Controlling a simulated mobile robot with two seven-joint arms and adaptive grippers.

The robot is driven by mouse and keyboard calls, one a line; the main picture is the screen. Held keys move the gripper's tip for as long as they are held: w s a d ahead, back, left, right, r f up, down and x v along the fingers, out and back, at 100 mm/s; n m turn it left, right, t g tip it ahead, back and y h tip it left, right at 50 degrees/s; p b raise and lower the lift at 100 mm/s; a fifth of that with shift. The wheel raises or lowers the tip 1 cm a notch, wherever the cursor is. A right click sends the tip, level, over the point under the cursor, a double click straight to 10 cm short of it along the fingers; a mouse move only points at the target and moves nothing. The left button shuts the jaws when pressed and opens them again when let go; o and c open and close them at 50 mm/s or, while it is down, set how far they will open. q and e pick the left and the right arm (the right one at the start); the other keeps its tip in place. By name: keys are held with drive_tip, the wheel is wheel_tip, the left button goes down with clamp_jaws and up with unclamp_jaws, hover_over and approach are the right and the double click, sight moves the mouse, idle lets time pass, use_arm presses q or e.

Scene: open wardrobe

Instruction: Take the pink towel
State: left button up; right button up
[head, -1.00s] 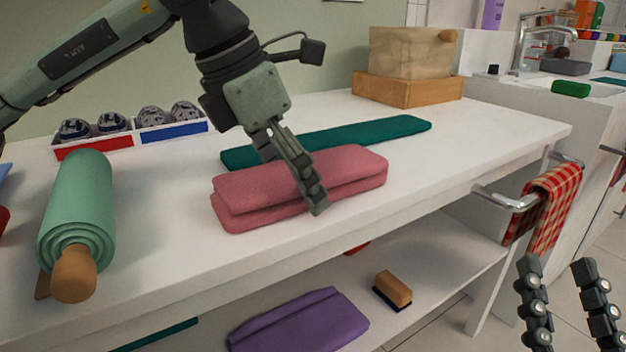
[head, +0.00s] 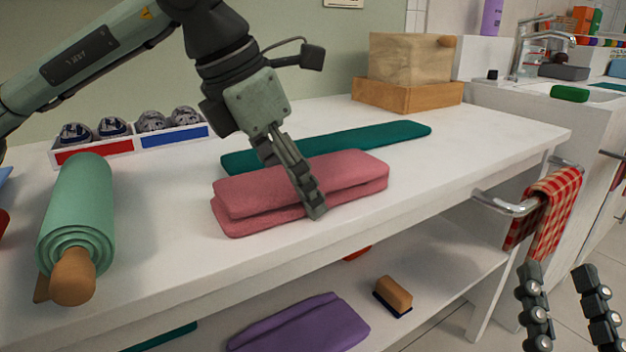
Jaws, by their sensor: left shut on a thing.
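The pink towel (head: 348,171) lies folded on the white worktop, in the middle of the head view. My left gripper (head: 314,208) reaches down over it from the upper left and is shut on it near the towel's front edge. The fingers cover part of the towel's middle, and one finger is mostly hidden. The towel still rests on or very near the worktop. My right gripper (head: 566,308) is at the lower right, its two fingers apart with nothing between them.
A dark green folded towel (head: 385,132) lies just behind the pink one. A wooden box (head: 410,75) is at the back. A purple towel (head: 300,325) and a brush (head: 393,294) lie on the lower shelf. The worktop to the right is clear.

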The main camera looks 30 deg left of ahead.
use_arm(q)
drive_tip(key=shift+a+f, duration=0.1)
drive_tip(key=shift+f, duration=0.15)
drive_tip(key=o, duration=0.3)
drive_tip(key=shift+s, duration=0.1)
drive_tip(key=c, duration=0.3)
drive_tip(key=shift+r+p, duration=0.65)
drive_tip(key=shift+r, duration=0.25)
drive_tip(key=shift+c, duration=0.2)
drive_tip(key=shift+r+p, duration=1.75)
drive_tip(key=shift+r, duration=0.95)
drive_tip(key=shift+r, duration=0.1)
